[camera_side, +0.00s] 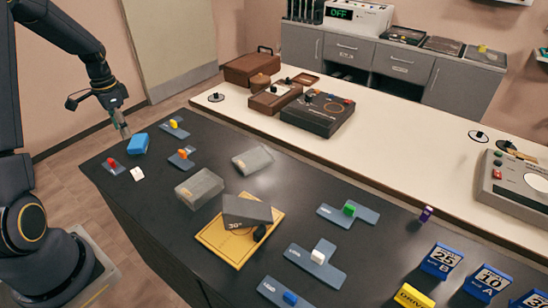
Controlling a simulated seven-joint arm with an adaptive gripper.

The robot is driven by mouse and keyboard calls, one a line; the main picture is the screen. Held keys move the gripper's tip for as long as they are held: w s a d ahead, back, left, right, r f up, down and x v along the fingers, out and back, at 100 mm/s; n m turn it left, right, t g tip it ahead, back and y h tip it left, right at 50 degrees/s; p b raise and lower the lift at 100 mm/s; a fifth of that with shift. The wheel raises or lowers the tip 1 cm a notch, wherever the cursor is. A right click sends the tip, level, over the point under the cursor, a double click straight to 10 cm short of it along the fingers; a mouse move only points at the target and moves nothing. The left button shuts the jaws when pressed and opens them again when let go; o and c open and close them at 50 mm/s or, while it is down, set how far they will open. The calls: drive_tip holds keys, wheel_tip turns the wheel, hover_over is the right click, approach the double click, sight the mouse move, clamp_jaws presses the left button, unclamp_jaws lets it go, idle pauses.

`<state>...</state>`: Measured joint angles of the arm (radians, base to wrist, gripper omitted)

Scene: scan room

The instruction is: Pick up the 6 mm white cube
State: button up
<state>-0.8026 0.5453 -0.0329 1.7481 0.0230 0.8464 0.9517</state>
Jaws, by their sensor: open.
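My gripper (122,131) hangs at the left end of the dark table, pointing down, open, close above and beside a blue block (138,143). I cannot tell whether it touches the block. A small white flat-looking cube (137,173) lies on the bare table below the blue block, apart from my gripper. Another white block (318,256) stands on a blue-grey T-shaped plate (301,262) at the front middle. The size marks are too small to read, so I cannot tell which white piece is 6 mm.
Small plates hold a red (111,162), an orange (183,153), a yellow (174,123) and a green piece (349,208). Grey blocks (199,188) and a yellow tray (213,238) occupy the middle. Blue numbered boxes (441,261) stand at right. A long white counter (380,175) runs behind.

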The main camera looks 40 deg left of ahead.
drive_tip(key=f, duration=0.1)
hover_over(136, 171)
drive_tip(key=f, duration=1)
drive_tip(key=shift+w+f, duration=0.25)
drive_tip(key=shift+f, duration=0.05)
drive_tip(key=shift+s+a+f, duration=0.1)
drive_tip(key=shift+s+f, duration=0.05)
drive_tip(key=shift+f, duration=1.2)
drive_tip(key=shift+s+f, duration=0.1)
drive_tip(key=shift+f, duration=1.2)
drive_tip(key=c, duration=1)
drive_tip(key=shift+r, duration=0.15)
drive_tip(key=shift+c, duration=0.2)
